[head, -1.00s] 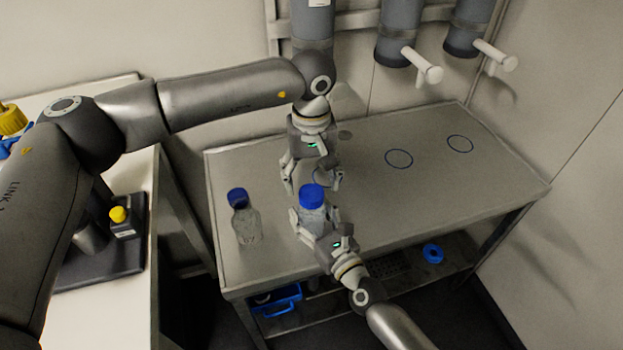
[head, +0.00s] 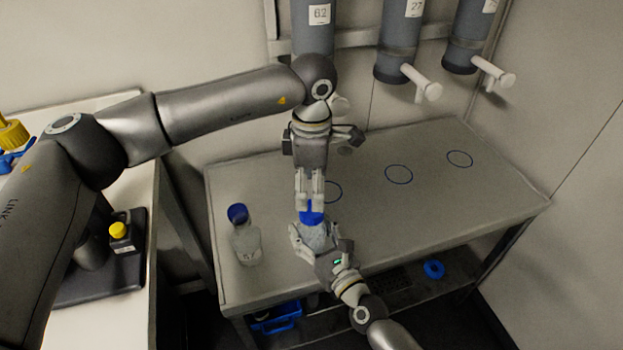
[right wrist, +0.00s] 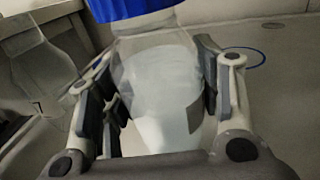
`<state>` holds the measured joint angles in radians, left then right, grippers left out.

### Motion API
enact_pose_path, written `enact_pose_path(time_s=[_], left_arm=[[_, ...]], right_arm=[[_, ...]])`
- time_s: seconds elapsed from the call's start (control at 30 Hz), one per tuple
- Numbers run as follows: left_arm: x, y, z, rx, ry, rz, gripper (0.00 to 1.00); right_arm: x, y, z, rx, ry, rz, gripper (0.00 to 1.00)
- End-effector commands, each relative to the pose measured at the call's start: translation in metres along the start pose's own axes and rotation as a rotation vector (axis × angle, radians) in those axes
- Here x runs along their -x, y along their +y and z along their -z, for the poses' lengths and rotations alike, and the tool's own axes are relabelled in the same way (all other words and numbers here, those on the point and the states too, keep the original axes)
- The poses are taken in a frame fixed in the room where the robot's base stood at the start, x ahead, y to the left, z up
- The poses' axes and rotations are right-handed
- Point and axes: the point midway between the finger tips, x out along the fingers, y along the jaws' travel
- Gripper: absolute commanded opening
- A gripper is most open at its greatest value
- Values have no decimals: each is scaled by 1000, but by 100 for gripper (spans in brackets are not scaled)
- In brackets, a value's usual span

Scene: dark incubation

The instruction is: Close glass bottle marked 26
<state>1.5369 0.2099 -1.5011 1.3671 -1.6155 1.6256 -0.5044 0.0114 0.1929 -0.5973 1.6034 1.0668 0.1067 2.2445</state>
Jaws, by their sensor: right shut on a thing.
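A clear glass bottle (head: 316,237) with a blue cap (head: 312,217) is held upright over the metal table by my right gripper (head: 314,243). The gripper is shut on its body, one finger on each side. The right wrist view shows the bottle body (right wrist: 160,85) between the fingers and the blue cap (right wrist: 130,8) at its top. My left gripper (head: 310,203) points down at the cap from above, its fingers close together and overlapping the cap; whether they clamp it is unclear. Another blue-capped glass bottle (head: 246,245) stands on the left of the table. I cannot read either bottle's number.
The metal table (head: 440,215) has blue rings (head: 399,174) and free room on the right. Grey cylinders (head: 400,40) with white handles hang above its back. A blue basket (head: 277,318) and a blue ring (head: 433,269) sit below. A white bench (head: 120,300) stands left.

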Motion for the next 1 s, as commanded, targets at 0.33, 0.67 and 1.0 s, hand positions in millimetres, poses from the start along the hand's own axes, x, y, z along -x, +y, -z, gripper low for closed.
enact_pose_path(time_s=[0.33, 0.67, 1.0], left_arm=[[9, 0, 0, 574, 0, 0, 64], [13, 0, 0, 793, 0, 0, 64], [12, 0, 0, 797, 1, 0, 64]], right_arm=[[0, 0, 0, -1, 0, 0, 0], [0, 0, 0, -1, 0, 0, 0], [0, 0, 0, -1, 0, 0, 0]])
